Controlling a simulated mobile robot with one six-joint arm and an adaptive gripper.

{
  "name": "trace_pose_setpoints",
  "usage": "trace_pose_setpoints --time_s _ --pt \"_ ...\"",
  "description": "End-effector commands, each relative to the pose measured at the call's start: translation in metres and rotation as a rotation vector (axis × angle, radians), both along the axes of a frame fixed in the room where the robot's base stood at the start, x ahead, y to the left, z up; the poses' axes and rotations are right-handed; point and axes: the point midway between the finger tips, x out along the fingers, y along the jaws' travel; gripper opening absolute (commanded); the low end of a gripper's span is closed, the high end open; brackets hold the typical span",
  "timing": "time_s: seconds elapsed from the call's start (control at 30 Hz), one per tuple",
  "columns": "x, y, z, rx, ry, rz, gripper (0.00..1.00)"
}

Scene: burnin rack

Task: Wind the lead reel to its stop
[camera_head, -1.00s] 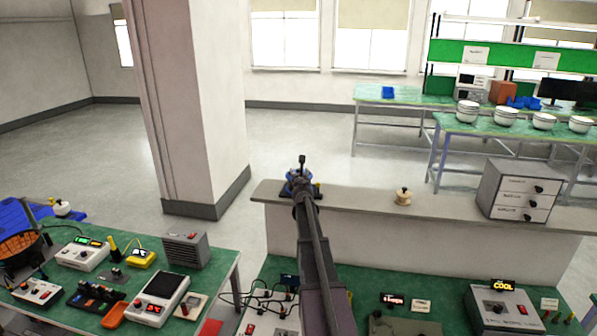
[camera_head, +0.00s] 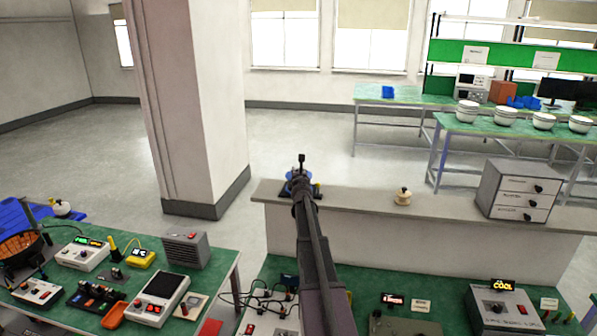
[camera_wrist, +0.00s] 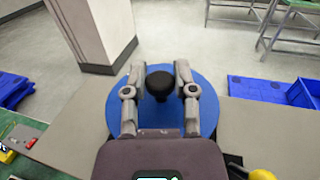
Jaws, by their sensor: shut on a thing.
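The lead reel shows in the wrist view as a flat blue disc (camera_wrist: 205,101) with a round black knob (camera_wrist: 159,83) standing up from it. My gripper (camera_wrist: 159,75) is over the disc, its two grey fingers on either side of the knob and shut on it. In the head view the reel's blue edge (camera_head: 290,187) shows at the left end of the grey ledge, and my gripper (camera_head: 301,182) is over it. My arm and gripper hide most of the reel there. I cannot tell the stop.
The ledge (camera_head: 350,196) also holds a cream knobbed object (camera_head: 403,196) and a grey drawer cabinet (camera_head: 517,190). A green bench with instruments (camera_head: 190,285) is at the left. A pillar (camera_head: 195,110) stands behind it. The ledge between reel and cream object is clear.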

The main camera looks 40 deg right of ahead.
Motion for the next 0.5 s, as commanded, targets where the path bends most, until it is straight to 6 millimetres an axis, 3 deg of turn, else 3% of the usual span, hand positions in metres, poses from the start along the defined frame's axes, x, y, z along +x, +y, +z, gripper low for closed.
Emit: trace_pose_setpoints --time_s 0.5 --pt "0.0025 -0.0014 0.0003 0.000 0.000 -0.174 0.00"
